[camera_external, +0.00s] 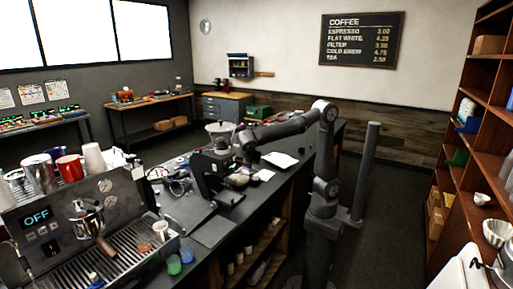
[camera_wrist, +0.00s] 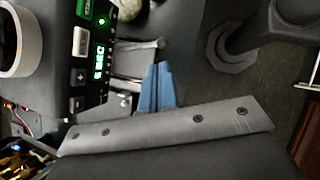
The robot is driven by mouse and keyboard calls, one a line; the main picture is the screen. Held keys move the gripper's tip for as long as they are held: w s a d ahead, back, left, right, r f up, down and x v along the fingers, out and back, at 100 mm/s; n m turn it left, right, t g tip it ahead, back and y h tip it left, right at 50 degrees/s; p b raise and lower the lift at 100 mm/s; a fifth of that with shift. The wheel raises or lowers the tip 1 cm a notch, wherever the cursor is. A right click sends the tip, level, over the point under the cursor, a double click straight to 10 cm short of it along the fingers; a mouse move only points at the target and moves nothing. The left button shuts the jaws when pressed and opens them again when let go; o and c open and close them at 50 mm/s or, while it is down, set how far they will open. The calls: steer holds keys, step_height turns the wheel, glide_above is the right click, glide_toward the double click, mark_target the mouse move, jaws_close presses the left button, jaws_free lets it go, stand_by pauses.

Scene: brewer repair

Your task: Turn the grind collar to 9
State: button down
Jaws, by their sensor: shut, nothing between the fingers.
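The grinder (camera_external: 212,172), a dark machine with a clear hopper (camera_external: 220,130) on top, stands on the counter in the external view. I cannot make out the grind collar or its numbers in either view. My gripper (camera_external: 244,160) is beside the grinder's right side, below the end of my arm. In the wrist view its blue fingertips (camera_wrist: 158,88) are together with nothing held. They are close to a dark machine face with a green lit display (camera_wrist: 98,62) and plus and minus buttons (camera_wrist: 78,76). I cannot tell whether the fingers touch anything.
The espresso machine (camera_external: 85,225), its display reading OFF, stands at the front left with cups on top. Green and blue cups (camera_external: 180,260) stand beside it. A white ring (camera_wrist: 18,40) shows at the wrist view's left.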

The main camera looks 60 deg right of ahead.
steer(key=w+a+r+m+g+y, duration=0.1)
steer(key=w+a+r+g+y, duration=0.1)
steer(key=a+r+g+y, duration=0.15)
steer(key=w+d+f, duration=0.2)
steer(key=d+f, duration=0.4)
steer(key=f, duration=0.3)
steer(key=shift+f+t+h, duration=0.35)
steer(key=shift+d, duration=0.15)
steer(key=w+d+n+t+y, duration=0.1)
steer(key=w+d+n+t, duration=0.1)
steer(key=d+n, duration=0.4)
steer(key=shift+n, duration=0.6)
steer(key=shift+w, duration=0.1)
